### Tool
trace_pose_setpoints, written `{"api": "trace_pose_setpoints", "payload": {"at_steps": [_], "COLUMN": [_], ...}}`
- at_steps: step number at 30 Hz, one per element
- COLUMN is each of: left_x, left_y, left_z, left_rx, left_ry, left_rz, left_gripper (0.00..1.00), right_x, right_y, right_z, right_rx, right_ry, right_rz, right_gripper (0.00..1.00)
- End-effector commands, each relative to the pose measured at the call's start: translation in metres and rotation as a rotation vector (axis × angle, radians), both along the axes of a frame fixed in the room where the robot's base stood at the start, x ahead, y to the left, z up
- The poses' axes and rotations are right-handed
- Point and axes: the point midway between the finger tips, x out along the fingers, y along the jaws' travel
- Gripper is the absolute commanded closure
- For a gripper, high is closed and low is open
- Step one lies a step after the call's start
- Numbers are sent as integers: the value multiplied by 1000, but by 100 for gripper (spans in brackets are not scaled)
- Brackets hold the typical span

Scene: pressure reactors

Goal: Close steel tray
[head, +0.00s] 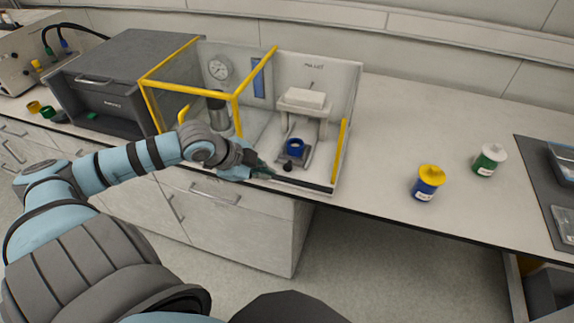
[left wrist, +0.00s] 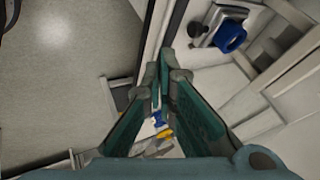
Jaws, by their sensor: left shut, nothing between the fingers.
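The steel tray (head: 306,157) is a small grey plate at the front of a white press unit (head: 304,100), with a black knob (head: 288,167) at its near end. A blue ring-shaped cup (head: 295,147) sits on it. In the left wrist view, the tray (left wrist: 207,18) and blue cup (left wrist: 230,37) are at the upper right. My left gripper (head: 266,170) is shut and empty, just left of the knob near the bay's front edge. Its fingertips also show in the left wrist view (left wrist: 166,62), apart from the knob. My right gripper is not in view.
A yellow-framed clear enclosure (head: 238,98) stands left of the press, and a yellow post (head: 340,150) stands right. A grey oven-like box (head: 130,70) is further left. Blue (head: 427,184) and green (head: 488,160) jars stand on the open counter at right.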

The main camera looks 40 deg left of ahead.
Motion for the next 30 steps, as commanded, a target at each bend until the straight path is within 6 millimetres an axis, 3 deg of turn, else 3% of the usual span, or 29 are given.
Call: {"api": "trace_pose_setpoints", "payload": {"at_steps": [5, 17, 24, 30], "left_x": [11, 59, 90, 94], "left_y": [-6, -22, -6, -4], "left_z": [-12, -80, -76, -76], "left_rx": [-2, -4, 2, 3], "left_ry": [-6, 0, -2, 0], "left_rz": [-15, -16, -15, -17], "left_gripper": [100, 100, 100, 100], "right_x": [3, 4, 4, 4], "right_y": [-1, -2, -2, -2], "right_z": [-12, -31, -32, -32], "right_rx": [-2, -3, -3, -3], "right_ry": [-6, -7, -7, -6], "right_rz": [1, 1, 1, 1], "right_gripper": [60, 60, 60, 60]}}
